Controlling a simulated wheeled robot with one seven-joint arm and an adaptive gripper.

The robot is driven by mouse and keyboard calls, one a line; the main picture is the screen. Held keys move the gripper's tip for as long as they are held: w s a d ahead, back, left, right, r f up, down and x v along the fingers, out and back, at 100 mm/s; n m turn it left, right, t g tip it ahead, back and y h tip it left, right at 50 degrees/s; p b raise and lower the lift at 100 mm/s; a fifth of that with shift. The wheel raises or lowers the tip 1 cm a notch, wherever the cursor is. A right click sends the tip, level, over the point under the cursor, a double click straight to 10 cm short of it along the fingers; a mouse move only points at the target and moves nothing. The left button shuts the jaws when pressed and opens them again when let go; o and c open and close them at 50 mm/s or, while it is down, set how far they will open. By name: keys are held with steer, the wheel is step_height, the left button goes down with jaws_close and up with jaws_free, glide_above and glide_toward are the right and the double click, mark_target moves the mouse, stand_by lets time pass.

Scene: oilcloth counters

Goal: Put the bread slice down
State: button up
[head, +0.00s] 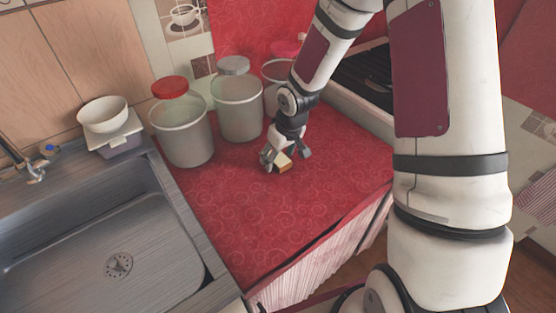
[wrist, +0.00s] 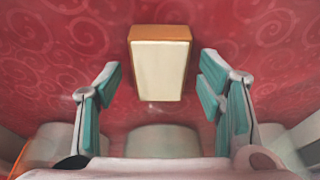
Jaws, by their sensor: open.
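The bread slice (head: 283,163) is a small block with a pale face and a brown crust edge. It is at the red oilcloth counter (head: 232,215), below my gripper (head: 286,156) in the head view. In the wrist view the bread slice (wrist: 159,65) lies between and beyond the two teal-padded fingers of my gripper (wrist: 160,90). The fingers are spread wide, with a clear gap on each side of the slice. Neither finger touches it in the wrist view. Its underside is hidden, so full contact with the counter cannot be seen.
Several pale canisters (head: 183,137) stand along the back of the counter, close behind my gripper. A metal sink (head: 100,235) is at the left, with a white bowl (head: 103,115) behind it. A dark stove top (head: 366,75) is at the back right. The counter's front is clear.

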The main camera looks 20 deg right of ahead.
steer(key=c, duration=1.1)
steer(key=shift+r, duration=0.1)
